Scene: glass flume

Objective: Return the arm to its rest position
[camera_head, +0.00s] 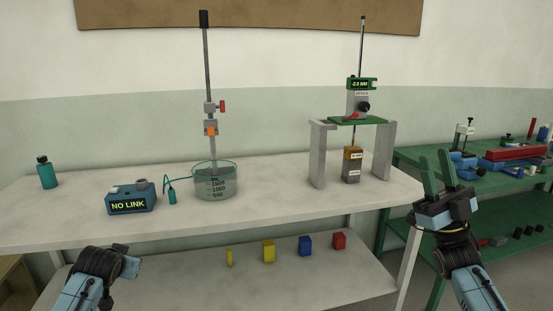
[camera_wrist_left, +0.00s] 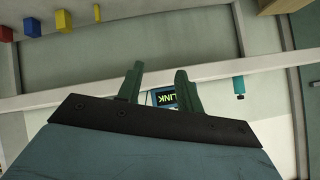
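My right gripper (camera_head: 434,158) is raised at the right, in front of the right end of the white table. Its two green fingers point up and stand apart with nothing between them. My left arm comes in at the lower left, and its gripper body (camera_head: 125,263) is just in front of the table's front edge. Its fingers hardly show there. In the left wrist view the left gripper (camera_wrist_left: 160,70) has two green fingers apart and nothing held between them. The blue box reading NO LINK (camera_head: 132,200) stands beyond it, partly hidden by a finger in the wrist view (camera_wrist_left: 164,98).
The white table (camera_head: 290,215) holds a teal bottle (camera_head: 47,174), a glass beaker (camera_head: 215,184) under a rod stand (camera_head: 207,90) and a gauge frame (camera_head: 317,155). Several coloured blocks (camera_head: 305,245) sit on the lower shelf. A green bench (camera_head: 405,160) with tools stands at the right.

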